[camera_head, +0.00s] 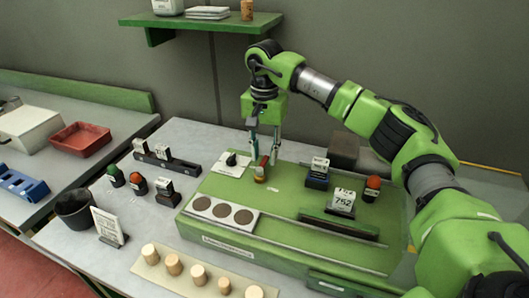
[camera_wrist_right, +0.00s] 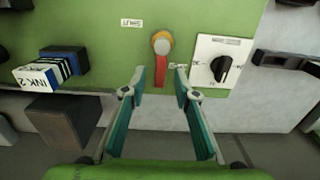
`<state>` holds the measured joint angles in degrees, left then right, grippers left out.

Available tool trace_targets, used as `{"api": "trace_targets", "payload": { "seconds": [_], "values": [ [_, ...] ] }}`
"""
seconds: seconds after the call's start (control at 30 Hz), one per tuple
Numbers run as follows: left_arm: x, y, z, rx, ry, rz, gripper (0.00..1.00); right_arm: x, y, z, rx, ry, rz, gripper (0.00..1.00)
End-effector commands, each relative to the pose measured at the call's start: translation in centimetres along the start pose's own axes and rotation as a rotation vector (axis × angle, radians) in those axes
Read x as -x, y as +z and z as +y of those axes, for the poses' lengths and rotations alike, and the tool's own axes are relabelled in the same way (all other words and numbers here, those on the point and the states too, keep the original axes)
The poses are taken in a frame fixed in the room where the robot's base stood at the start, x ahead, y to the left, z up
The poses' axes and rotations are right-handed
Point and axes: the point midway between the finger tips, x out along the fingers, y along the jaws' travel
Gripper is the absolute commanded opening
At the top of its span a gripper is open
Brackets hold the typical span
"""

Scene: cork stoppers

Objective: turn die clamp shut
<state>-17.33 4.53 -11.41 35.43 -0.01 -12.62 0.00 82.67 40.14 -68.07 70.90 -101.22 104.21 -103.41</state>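What looks like the die clamp is a red lever (camera_wrist_right: 162,68) with a round tan-and-grey pivot (camera_wrist_right: 162,43), on the green machine bed. In the head view the pivot (camera_head: 260,176) stands just below my right gripper (camera_head: 264,156). In the wrist view my right gripper (camera_wrist_right: 159,75) is open, with teal finger pads either side of the lever's free end. I cannot tell whether a pad touches it. A black rotary knob (camera_wrist_right: 222,68) on a white plate (camera_head: 231,164) sits beside the lever. My left gripper is not in view.
The green bed (camera_head: 290,237) also carries a white plate with dark discs (camera_head: 222,213), a block marked 752 (camera_head: 343,201) and a dark stamp block (camera_head: 317,177). Several corks (camera_head: 173,265) stand on a front strip. A black cup (camera_head: 75,208) is at the left.

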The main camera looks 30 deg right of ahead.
Motion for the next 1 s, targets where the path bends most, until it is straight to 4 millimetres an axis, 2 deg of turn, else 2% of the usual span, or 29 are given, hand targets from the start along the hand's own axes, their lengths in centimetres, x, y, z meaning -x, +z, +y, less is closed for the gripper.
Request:
{"api": "trace_targets", "payload": {
  "seconds": [0.37,0.47,0.5,0.77,1.0],
  "values": [
    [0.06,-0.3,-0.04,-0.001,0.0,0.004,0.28,-0.65,0.01,0.03,0.0,0.001,0.0,0.28],
    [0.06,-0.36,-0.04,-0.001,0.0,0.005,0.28,-0.63,0.01,0.03,0.0,0.001,0.0,0.02],
    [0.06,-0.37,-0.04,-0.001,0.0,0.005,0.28,-0.63,0.01,0.03,0.0,0.001,0.0,0.0],
    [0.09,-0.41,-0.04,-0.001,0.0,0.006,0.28,-0.59,0.0,0.07,-0.007,0.001,0.0,0.0],
    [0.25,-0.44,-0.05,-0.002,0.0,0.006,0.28,-0.53,-0.04,0.37,-0.084,0.0,0.0,0.0]
  ]
}}
